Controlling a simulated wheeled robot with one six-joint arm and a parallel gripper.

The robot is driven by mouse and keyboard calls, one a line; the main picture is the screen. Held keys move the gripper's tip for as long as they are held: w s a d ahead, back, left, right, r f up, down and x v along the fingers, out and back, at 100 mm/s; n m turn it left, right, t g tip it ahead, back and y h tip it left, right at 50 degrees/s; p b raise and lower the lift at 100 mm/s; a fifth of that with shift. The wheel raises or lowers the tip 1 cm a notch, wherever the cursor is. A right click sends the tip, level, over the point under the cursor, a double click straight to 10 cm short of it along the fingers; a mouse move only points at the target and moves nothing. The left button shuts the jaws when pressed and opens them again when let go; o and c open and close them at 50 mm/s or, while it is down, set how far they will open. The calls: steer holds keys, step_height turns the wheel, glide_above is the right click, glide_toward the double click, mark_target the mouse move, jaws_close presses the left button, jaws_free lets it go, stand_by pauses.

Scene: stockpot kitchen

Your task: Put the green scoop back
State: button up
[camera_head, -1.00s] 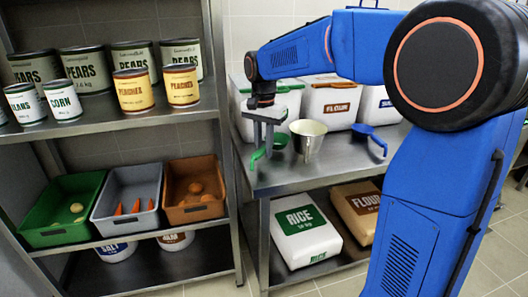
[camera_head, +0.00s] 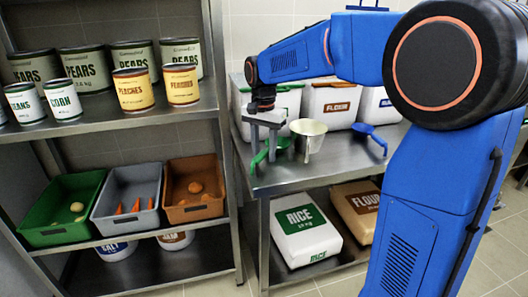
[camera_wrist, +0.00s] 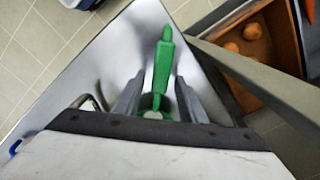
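The green scoop (camera_head: 258,159) lies on the steel table near its left front corner. Its bowl is partly hidden behind my gripper in the head view. My gripper (camera_head: 266,153) points down over the scoop, low above the tabletop. In the wrist view the scoop's green handle (camera_wrist: 163,62) runs between the two grey fingers of my gripper (camera_wrist: 160,82), with gaps showing on both sides. The fingers look open. A white bin with a green lid (camera_head: 288,100) stands behind, at the back of the table.
A blue scoop (camera_head: 371,137) lies further right. A flour bin (camera_head: 333,107) and another bin with a blue lid stand behind. A shelf unit (camera_head: 130,121) with cans and coloured crates is close on the left.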

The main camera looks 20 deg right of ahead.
step_height(320, 180, up, 12)
steer(key=shift+s, duration=0.15)
stand_by(0.3)
steer(key=s+d+f+n+t, duration=0.1)
steer(key=s+d+f+n, duration=0.15)
steer(key=s, duration=0.65)
steer(key=s+d+f+n+t, duration=0.1)
steer(key=s+d+f+n, duration=0.15)
steer(key=s, duration=0.55)
steer(key=s+d+f+n+t, duration=0.2)
steer(key=s+d+f+n, duration=0.1)
steer(key=s+f, duration=0.9)
steer(key=s+n, duration=0.1)
steer(key=s, duration=0.2)
steer(key=shift+f+t, duration=0.15)
steer(key=shift+t, duration=0.15)
